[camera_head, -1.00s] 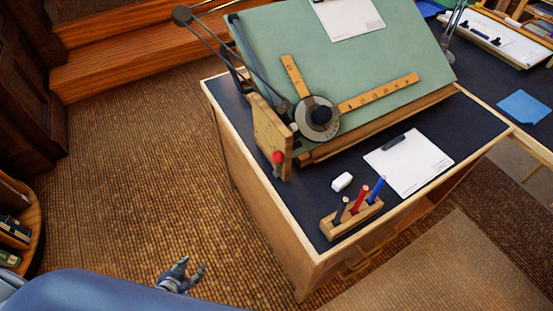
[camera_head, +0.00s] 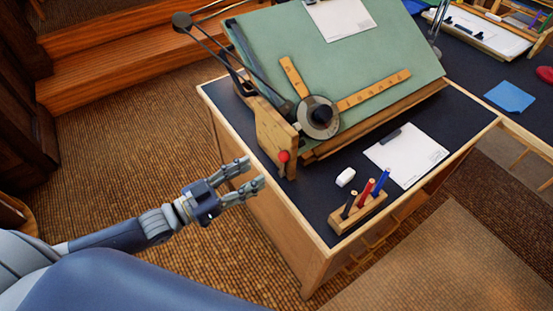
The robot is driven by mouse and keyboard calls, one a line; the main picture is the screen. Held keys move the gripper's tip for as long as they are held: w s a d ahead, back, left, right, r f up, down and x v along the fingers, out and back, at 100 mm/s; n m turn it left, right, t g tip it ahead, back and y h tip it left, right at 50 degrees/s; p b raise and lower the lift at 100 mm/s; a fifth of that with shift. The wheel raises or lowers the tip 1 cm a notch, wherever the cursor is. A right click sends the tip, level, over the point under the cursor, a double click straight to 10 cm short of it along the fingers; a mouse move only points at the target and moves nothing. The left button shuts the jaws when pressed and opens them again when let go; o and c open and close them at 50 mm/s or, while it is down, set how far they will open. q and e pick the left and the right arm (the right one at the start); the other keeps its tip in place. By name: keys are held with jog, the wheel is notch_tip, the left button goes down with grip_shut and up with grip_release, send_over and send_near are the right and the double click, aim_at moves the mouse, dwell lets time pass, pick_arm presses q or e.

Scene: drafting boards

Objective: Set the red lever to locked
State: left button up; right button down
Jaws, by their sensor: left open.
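The red lever (camera_head: 284,156) has a round red knob and sits on the front end of a wooden side block (camera_head: 272,130) at the left of the tilted green drafting board (camera_head: 365,60). Which setting it is in I cannot tell. My left gripper (camera_head: 253,174) is open and empty. It is to the left of the red knob in the picture, apart from it, with its fingers pointing right, by the desk's left side. My right gripper is out of view.
A pen block (camera_head: 345,222) with several pens, a white eraser (camera_head: 346,177) and a white paper sheet (camera_head: 408,155) lie on the dark desk top in front of the board. A drafting arm with wooden rulers (camera_head: 372,91) lies on the board. Carpet is free at the left.

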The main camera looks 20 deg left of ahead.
aim_at(279, 158)
pick_arm(q)
jog(key=x, duration=0.8)
jog(key=shift+w+d+p, duration=0.15)
jog(key=shift+w+p, duration=0.05)
jog(key=shift+p, duration=0.1)
grip_shut()
